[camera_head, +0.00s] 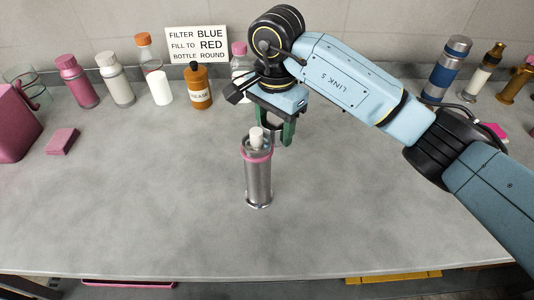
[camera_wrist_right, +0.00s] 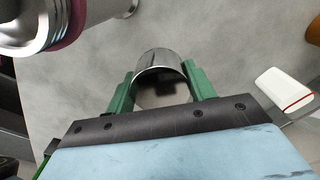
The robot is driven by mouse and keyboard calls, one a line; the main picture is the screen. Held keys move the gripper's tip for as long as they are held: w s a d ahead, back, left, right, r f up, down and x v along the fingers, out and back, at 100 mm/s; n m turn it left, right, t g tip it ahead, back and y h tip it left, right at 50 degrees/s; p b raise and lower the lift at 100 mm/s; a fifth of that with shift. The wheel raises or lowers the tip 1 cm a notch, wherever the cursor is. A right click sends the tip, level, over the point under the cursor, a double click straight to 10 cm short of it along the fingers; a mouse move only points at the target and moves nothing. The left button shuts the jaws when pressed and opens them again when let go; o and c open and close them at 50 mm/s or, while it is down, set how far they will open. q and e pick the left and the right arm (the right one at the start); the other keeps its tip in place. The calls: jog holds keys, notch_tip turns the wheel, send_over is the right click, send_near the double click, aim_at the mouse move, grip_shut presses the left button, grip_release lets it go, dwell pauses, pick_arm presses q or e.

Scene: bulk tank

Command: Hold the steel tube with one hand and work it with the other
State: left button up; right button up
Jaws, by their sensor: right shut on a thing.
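The steel tube (camera_head: 258,180) stands upright on the counter in the middle of the head view, with a pink band near its top. A white piece (camera_head: 256,137) sticks up out of its open top. Part of the tube, with the pink band, also shows at the upper left of the right wrist view (camera_wrist_right: 28,25). My right gripper (camera_head: 276,137) is just behind and right of the tube's top, apart from it. Its green fingers are shut on a steel cap (camera_wrist_right: 160,63), round and hollow. My left gripper is not in view.
A sign (camera_head: 197,45) at the back reads FILTER BLUE, FILL TO RED, BOTTLE ROUND. Several bottles line the back, including an orange one (camera_head: 197,90). A pink block (camera_head: 62,141) lies at left. A blue-banded flask (camera_head: 446,70) stands at right. The front counter is clear.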

aim_at(274, 161)
notch_tip(274, 161, down, 7)
jog(key=shift+f+b, duration=0.2)
jog(key=shift+b, duration=0.35)
jog(key=shift+w+f, duration=0.1)
jog(key=shift+f, duration=0.15)
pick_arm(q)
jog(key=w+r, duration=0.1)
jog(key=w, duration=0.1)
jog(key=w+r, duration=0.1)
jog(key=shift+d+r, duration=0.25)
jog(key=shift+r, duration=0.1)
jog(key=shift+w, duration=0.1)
pick_arm(e)
jog(key=shift+f, duration=0.1)
jog(key=shift+f, duration=0.1)
jog(key=o, duration=1.1)
jog(key=shift+c, duration=0.2)
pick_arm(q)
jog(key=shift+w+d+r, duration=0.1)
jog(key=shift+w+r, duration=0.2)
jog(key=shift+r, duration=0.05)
